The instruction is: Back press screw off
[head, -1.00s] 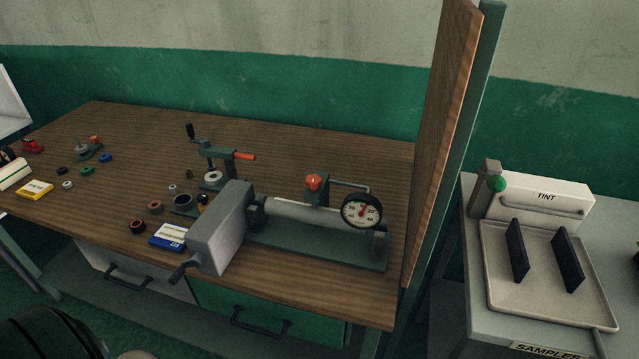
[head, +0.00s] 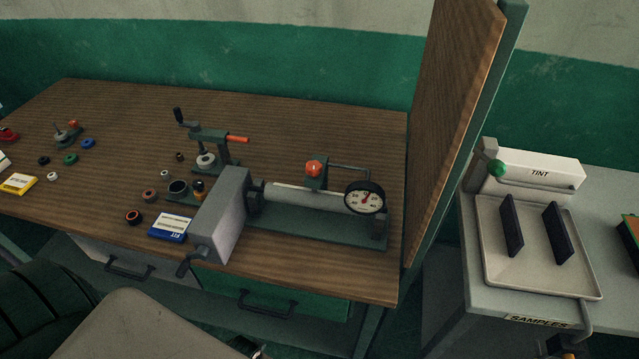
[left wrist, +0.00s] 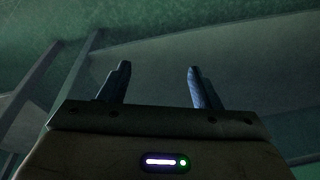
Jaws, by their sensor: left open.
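A small green press (head: 208,137) stands near the middle of the wooden bench. Its dark crank handle (head: 178,115) sits on top at the left, over a light round piece (head: 205,160) at the base. A red-tipped lever (head: 237,139) sticks out to the right. How far its screw is down is too small to tell. My left gripper (left wrist: 158,80) shows in the left wrist view, open and empty, with a pale panel and green surfaces beyond it. It is away from the press. My right gripper is not in view.
A long fixture with a grey box (head: 217,213) and dial gauge (head: 365,198) stands right of the press. Rings and a blue-white box (head: 170,227) lie in front. A wooden partition (head: 450,120) closes the bench's right end. A TINT station (head: 533,172) stands beyond.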

